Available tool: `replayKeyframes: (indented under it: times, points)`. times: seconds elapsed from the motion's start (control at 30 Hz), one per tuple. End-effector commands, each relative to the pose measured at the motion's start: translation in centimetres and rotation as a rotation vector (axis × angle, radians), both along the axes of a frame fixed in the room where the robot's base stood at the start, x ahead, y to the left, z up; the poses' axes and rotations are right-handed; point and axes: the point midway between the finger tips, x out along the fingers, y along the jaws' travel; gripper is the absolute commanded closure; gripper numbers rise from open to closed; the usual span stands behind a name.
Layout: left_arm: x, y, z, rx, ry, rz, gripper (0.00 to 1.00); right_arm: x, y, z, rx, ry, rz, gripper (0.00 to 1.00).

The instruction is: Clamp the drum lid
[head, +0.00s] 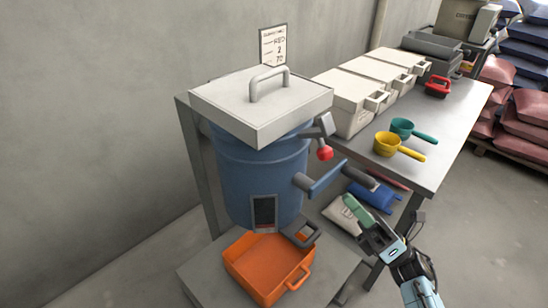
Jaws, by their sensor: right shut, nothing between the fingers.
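The blue drum (262,180) stands upright left of centre, with a small dark window low on its front. The square off-white lid (235,108) with a loop handle (268,84) lies on top of it. A grey clamp (321,127) with a red knob (325,153) is at the lid's right corner; I cannot tell whether it is fastened. A blue and grey crank-like handle (325,179) sticks out from the drum's right side. My right gripper (352,206) is shut and empty, right of and below the drum, apart from it. My left gripper is not in view.
An orange bin (262,262) sits on the low platform below the drum. The table (445,155) at right bears several white boxes (345,92), a yellow scoop (388,143), a green scoop (403,128) and a red-handled item (438,85). Stacked sacks (522,115) stand far right.

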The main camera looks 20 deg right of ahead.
Motion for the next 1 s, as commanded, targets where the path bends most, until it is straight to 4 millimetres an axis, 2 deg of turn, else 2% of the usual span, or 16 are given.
replayKeyframes:
  times: [0.03, 0.1, 0.2, 0.57, 0.73, 1.0]
  points:
    - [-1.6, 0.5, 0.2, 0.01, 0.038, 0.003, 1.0, -0.1, -0.1, 0.1, -0.028, -0.014, -0.01, 1.0]
    - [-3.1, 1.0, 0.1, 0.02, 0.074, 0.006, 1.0, -0.3, -0.2, -0.1, -0.056, -0.032, -0.018, 1.0]
    - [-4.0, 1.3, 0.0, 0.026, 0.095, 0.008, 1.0, -0.4, -0.2, -0.3, -0.076, -0.045, -0.022, 1.0]
    - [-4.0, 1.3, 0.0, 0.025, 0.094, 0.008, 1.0, -0.3, -0.1, -0.1, -0.076, -0.048, -0.021, 1.0]
    - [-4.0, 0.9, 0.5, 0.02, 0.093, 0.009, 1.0, 0.7, 1.0, 1.2, -0.074, -0.05, -0.022, 1.0]
    - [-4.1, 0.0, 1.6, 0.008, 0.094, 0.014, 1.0, 3.4, 3.9, 4.2, -0.074, -0.05, -0.021, 1.0]
